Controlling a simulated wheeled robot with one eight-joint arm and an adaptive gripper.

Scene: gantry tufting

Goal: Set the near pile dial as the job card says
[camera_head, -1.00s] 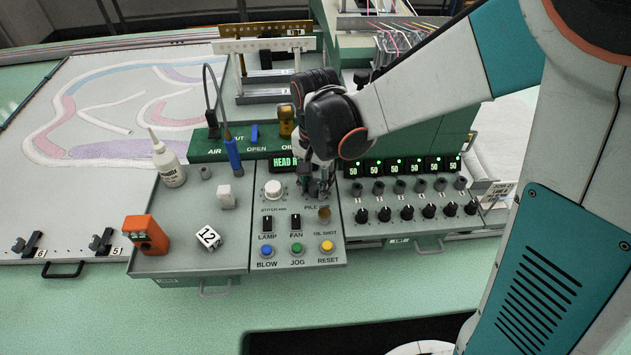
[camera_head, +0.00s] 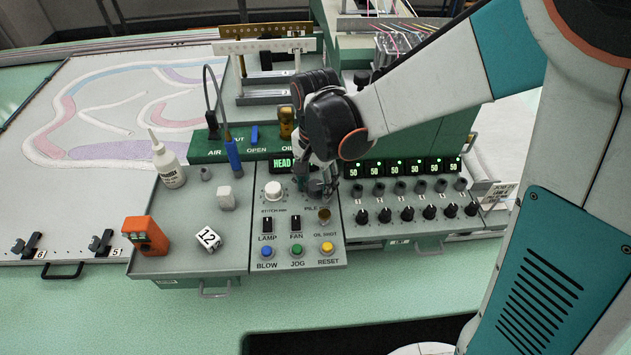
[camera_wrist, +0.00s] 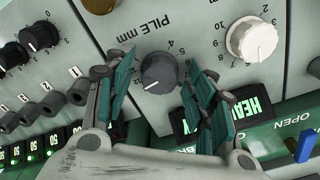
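The near pile dial is a dark grey knob with a white pointer line (camera_wrist: 158,73), on a grey panel marked "PILE mm" in the wrist view, which shows the panel upside down. In the head view my gripper (camera_head: 318,188) hides most of the dial. I cannot make out a readable job card.
The white stitch dial (camera_wrist: 252,39) is close beside the dial. The lit HEAD display (camera_wrist: 255,106) is near one finger. A row of black knobs (camera_head: 407,213) is to the right. An orange box (camera_head: 146,235), a white block marked 12 (camera_head: 208,238) and a bottle (camera_head: 168,166) stand left.

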